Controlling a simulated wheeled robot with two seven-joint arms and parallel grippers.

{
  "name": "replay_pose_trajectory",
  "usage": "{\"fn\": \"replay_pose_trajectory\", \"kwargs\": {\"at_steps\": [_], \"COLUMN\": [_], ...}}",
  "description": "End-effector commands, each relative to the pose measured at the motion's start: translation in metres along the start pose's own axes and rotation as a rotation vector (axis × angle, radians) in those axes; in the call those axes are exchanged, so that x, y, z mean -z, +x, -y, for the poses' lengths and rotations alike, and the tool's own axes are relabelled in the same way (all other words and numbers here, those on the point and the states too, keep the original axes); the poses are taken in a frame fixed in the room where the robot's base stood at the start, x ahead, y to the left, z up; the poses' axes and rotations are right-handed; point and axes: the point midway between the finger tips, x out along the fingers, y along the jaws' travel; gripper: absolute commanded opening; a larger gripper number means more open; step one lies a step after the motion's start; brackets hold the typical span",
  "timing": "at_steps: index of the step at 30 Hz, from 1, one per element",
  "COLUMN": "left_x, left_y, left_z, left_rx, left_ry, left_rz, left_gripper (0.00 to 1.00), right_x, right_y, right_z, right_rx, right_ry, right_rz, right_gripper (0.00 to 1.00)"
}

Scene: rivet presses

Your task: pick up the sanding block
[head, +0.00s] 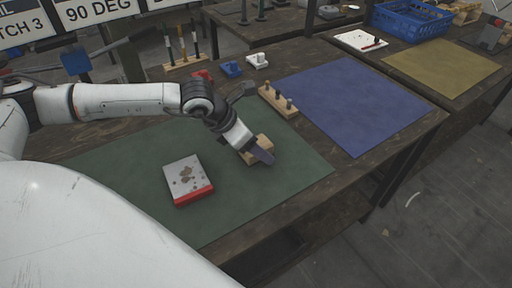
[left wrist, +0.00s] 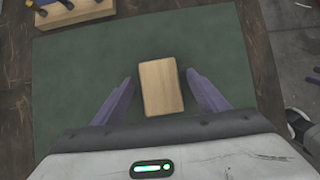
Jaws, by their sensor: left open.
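A plain light-wood block (head: 264,140), which I take to be the sanding block, lies on the green mat (head: 290,180). My left gripper (head: 262,156) is above it and partly covers it in the head view. In the left wrist view the block (left wrist: 161,100) shows whole, between the two purple fingers of my open left gripper (left wrist: 160,78). There is a gap of mat on both sides of it. I cannot tell how far the fingertips are above the mat. My right gripper is not in view.
A grey-topped, red-edged block (head: 185,174) with brown patches lies on the mat left of the gripper. A wooden peg rack (head: 278,102) stands behind. The blue mat (head: 350,105) is bare. Small red, blue and white items stand at the back.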

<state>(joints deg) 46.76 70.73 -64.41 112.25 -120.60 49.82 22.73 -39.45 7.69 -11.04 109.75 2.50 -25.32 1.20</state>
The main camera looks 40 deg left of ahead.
Motion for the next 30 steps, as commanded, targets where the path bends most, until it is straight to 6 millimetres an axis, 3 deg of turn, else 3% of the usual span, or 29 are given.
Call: {"fn": "replay_pose_trajectory", "kwargs": {"at_steps": [6,14,23,30], "left_x": [0.000,0.000,-0.003,-0.026], "left_y": [0.001,0.001,-0.003,-0.038], "left_z": [0.000,0.000,0.000,-0.001], "left_rx": [-0.001,0.000,0.000,-0.001], "left_ry": [0.000,-0.001,0.000,0.001], "left_rz": [0.001,0.001,0.003,0.007], "left_gripper": [0.67,0.23,0.22,0.22], "right_x": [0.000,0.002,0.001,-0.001], "right_y": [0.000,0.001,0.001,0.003], "right_z": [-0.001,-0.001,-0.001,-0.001], "right_rx": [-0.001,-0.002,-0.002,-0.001], "right_ry": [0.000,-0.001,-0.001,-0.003], "right_rz": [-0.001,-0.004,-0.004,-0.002], "right_gripper": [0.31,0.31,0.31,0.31]}}
